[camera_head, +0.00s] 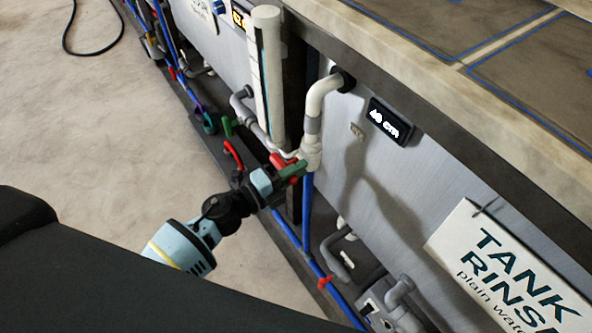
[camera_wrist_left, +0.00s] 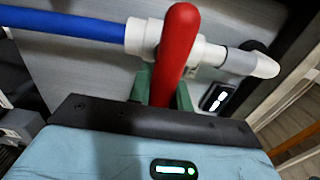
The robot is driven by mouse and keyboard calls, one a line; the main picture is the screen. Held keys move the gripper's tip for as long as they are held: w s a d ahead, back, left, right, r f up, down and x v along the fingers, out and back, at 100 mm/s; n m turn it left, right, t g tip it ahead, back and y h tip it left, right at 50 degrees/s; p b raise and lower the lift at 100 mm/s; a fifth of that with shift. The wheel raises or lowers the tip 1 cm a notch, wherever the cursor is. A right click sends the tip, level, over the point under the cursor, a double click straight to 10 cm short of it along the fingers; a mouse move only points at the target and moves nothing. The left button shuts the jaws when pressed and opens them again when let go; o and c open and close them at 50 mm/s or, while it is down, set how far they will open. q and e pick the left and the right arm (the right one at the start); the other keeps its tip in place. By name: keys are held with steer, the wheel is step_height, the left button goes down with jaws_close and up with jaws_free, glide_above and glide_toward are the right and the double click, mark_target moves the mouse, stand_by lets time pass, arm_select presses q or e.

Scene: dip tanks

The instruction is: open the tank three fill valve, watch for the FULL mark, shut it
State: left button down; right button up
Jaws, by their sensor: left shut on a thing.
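My left gripper (camera_head: 287,172) comes in from the left, its green fingers closed around a red valve lever (camera_head: 278,161). In the left wrist view the red lever (camera_wrist_left: 177,45) stands upright between the green fingers (camera_wrist_left: 163,90), in front of a white pipe fitting (camera_wrist_left: 208,52). A blue pipe joins that fitting on the left. In the head view a white upright sight tube (camera_head: 267,75) with a dark-edged strip stands just behind the valve. No FULL mark or liquid level is readable on it. My right gripper is not in view.
A small dark display (camera_head: 390,122) and a sign reading TANK RINSE, plain water (camera_head: 515,270), are on the grey tank wall. Another red lever (camera_head: 233,156) and a green handle (camera_head: 228,127) sit to the left. A black hose (camera_head: 95,50) lies on the open floor.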

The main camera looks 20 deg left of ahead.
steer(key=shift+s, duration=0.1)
arm_select(q)
steer(key=c, duration=1.3)
jaws_free()
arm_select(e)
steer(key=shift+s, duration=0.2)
arm_select(q)
steer(key=shift+b+v, duration=0.3)
steer(key=shift+v, duration=3.65)
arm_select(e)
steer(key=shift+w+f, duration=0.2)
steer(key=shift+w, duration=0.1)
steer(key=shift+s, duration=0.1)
